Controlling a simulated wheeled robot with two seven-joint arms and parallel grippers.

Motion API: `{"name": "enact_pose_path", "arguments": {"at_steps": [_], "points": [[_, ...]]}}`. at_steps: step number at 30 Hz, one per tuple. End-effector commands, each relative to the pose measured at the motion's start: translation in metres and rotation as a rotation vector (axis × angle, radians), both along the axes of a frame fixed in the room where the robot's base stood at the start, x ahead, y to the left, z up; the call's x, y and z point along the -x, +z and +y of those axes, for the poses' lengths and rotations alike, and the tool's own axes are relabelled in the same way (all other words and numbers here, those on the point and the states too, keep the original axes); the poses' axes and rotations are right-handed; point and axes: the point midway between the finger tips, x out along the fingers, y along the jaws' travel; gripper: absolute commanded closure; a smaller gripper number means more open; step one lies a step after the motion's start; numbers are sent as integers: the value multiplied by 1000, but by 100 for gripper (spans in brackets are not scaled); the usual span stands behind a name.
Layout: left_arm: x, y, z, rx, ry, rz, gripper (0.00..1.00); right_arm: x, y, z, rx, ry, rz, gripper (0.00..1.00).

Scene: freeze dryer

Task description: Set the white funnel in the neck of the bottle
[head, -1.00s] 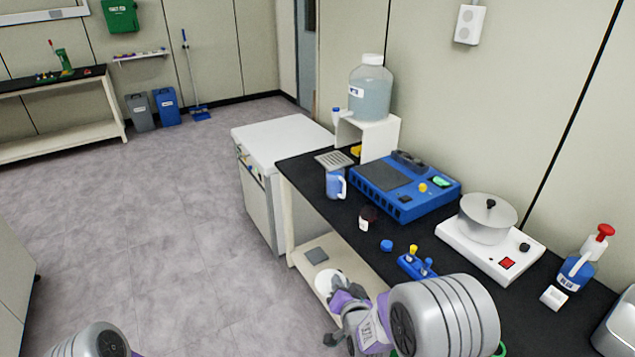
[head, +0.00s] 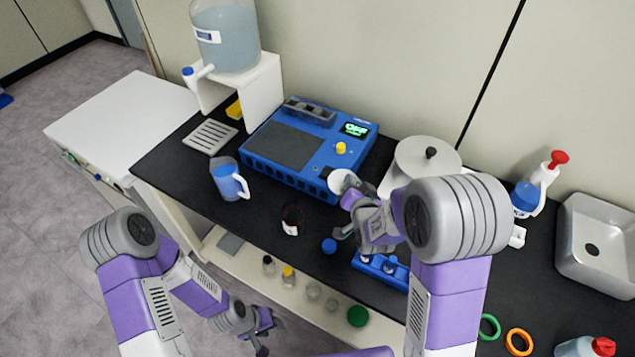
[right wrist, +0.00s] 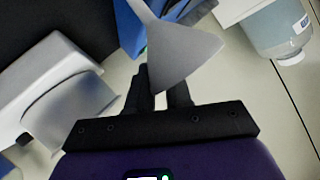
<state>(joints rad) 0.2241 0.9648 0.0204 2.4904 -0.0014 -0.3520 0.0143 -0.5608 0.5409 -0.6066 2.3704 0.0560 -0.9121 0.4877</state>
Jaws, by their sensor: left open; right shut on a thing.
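The white funnel (head: 341,181) is held by my right gripper (head: 350,200), above the counter in front of the blue machine. In the right wrist view the funnel (right wrist: 178,52) shows large, between the dark fingers of the gripper (right wrist: 160,92). A small dark brown bottle with a white label (head: 291,219) stands on the black counter, left of my right gripper and apart from the funnel. Its neck is too small to make out clearly. My left gripper (head: 262,328) is open and empty, low in front of the counter's lower shelf.
A blue cap (head: 329,245) and a blue rack (head: 380,270) lie near the bottle. A blue-and-white jug (head: 229,180) stands to its left, the blue machine (head: 310,150) behind. Small vials (head: 288,276) sit on the lower shelf (head: 228,262).

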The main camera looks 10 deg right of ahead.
Motion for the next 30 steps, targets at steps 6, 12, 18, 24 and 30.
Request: {"name": "enact_pose_path", "arguments": {"at_steps": [6,12,18,24,30], "points": [[1,29,0,-1,1,2,57,-6,61,42,-6,-37,11,100],[0,56,1,-1,1,2,57,5,113,89,-2,-75,37,100],[0,75,0,-1,1,1,57,25,146,132,2,-81,58,100],[0,70,0,-1,1,1,57,36,136,147,8,-80,69,100],[0,54,0,-1,1,1,57,36,97,147,7,-81,71,100]]}}
